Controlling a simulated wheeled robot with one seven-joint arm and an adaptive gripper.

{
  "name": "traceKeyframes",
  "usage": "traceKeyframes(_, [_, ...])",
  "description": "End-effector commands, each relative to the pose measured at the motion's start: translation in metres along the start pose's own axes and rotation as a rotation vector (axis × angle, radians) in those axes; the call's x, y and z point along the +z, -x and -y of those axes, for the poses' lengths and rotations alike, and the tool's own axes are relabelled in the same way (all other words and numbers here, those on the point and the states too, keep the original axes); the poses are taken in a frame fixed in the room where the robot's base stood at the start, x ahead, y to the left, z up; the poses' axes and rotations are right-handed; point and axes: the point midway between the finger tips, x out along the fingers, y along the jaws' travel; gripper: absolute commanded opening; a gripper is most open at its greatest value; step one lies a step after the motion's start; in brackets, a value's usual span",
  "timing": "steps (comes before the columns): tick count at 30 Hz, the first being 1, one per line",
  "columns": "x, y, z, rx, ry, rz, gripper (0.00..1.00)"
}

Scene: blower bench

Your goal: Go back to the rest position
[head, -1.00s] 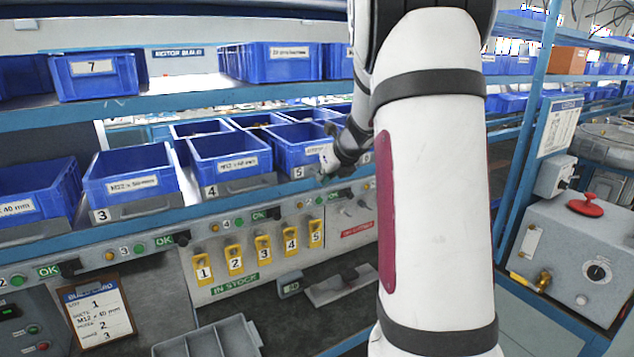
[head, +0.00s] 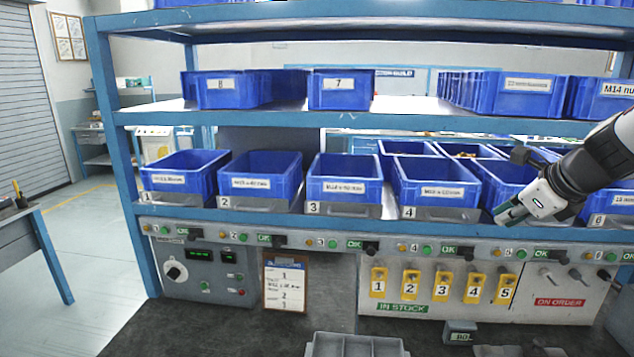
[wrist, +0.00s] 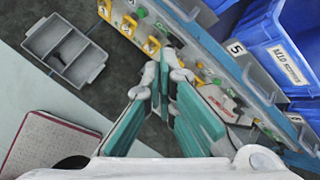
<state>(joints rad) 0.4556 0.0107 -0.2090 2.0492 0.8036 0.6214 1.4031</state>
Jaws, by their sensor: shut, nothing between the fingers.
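My gripper (head: 511,212) is at the right of the head view, in front of the lower shelf near the bins right of number 4. My white arm comes in from the right edge. In the wrist view my gripper (wrist: 168,88) shows its green-padded fingers close together and empty. The fingers point toward the bench panel and touch nothing that I can see.
Blue bins (head: 345,181) line the lower shelf, with more above. Yellow numbered tags (head: 441,287) hang on the panel below. A grey divided tray (head: 357,345) lies on the bench; it also shows in the wrist view (wrist: 64,48). Open floor (head: 90,235) lies left.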

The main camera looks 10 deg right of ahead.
Motion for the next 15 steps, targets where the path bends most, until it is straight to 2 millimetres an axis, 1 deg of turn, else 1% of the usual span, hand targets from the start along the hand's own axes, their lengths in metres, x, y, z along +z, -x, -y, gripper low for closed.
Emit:
traceKeyframes(1, [0.017,0.014,-0.031,0.037,0.183,0.014,0.00])
traceKeyframes(2, [0.022,0.021,-0.049,0.060,0.298,0.018,0.00])
traceKeyframes(3, [0.028,0.030,-0.072,0.088,0.452,0.024,0.00])
traceKeyframes(5, [0.034,0.044,-0.105,0.128,0.683,0.036,0.00])
traceKeyframes(6, [0.035,0.054,-0.127,0.153,0.838,0.044,0.00])
traceKeyframes(7, [0.035,0.061,-0.142,0.169,0.955,0.051,0.00])
traceKeyframes(8, [0.034,0.068,-0.157,0.187,1.071,0.058,0.00])
traceKeyframes(9, [0.031,0.077,-0.176,0.206,1.224,0.066,0.00])
traceKeyframes(11, [0.024,0.091,-0.203,0.234,1.458,0.078,0.00])
traceKeyframes(12, [0.017,0.100,-0.218,0.252,1.610,0.086,0.00])
traceKeyframes(15, [-0.003,0.119,-0.250,0.288,1.968,0.096,0.00])
